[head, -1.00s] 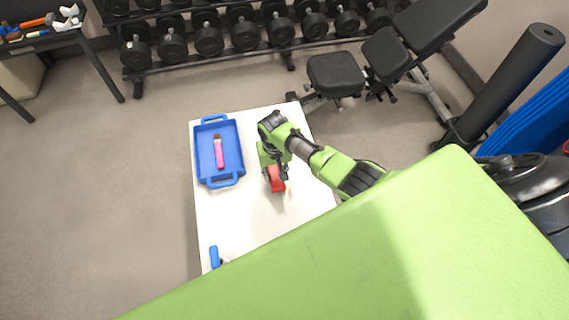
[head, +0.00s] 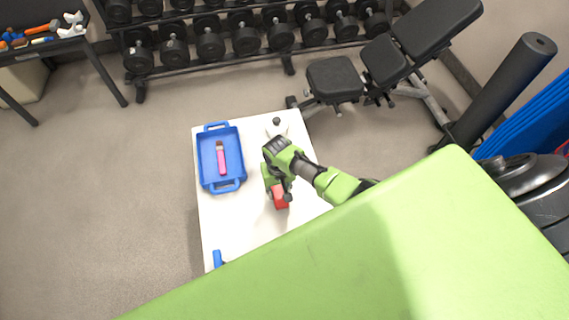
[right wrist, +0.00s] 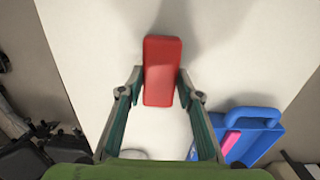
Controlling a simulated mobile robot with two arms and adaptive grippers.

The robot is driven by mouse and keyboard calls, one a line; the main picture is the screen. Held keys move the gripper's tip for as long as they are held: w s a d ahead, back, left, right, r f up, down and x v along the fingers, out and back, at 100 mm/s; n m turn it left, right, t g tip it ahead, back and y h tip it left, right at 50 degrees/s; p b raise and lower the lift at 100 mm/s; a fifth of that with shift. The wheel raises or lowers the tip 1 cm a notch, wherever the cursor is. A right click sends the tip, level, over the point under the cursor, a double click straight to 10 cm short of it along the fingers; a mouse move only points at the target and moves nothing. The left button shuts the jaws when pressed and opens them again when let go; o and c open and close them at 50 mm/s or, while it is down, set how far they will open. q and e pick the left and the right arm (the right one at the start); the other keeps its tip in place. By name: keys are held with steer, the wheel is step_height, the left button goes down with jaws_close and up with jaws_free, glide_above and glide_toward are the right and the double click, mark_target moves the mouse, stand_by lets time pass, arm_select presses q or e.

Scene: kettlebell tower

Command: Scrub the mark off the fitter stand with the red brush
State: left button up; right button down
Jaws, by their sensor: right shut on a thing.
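The fitter stand seems to be the white-topped stand (head: 225,225) below me; I cannot make out a mark on its visible top. The red brush (head: 281,198) is in my right gripper (head: 277,187), over the right-middle of the white top. In the right wrist view, the brush's red block (right wrist: 162,72) sits between the two fingertips (right wrist: 160,78), which close on its sides. Its underside is hidden, so I cannot tell whether it touches the top. My left gripper is not in view.
A blue tray (head: 207,172) with a pink-handled brush (head: 222,160) lies on the stand's left. A small pale thing with a dark knob (head: 276,121) stands at the far right. A blue-handled thing (head: 217,258) is at the near left. A bench (head: 335,79) and dumbbell rack (head: 215,64) stand behind.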

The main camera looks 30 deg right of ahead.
steer(key=shift+s+f, duration=0.1)
steer(key=shift+w, duration=0.25)
steer(key=shift+w+r+p, duration=0.2)
steer(key=shift+r+p, duration=0.6)
steer(key=shift+r, duration=0.1)
steer(key=shift+s+r, duration=0.1)
steer(key=shift+r, duration=0.1)
step_height(320, 180, up, 8)
steer(key=p, duration=0.9)
steer(key=shift+s, duration=0.25)
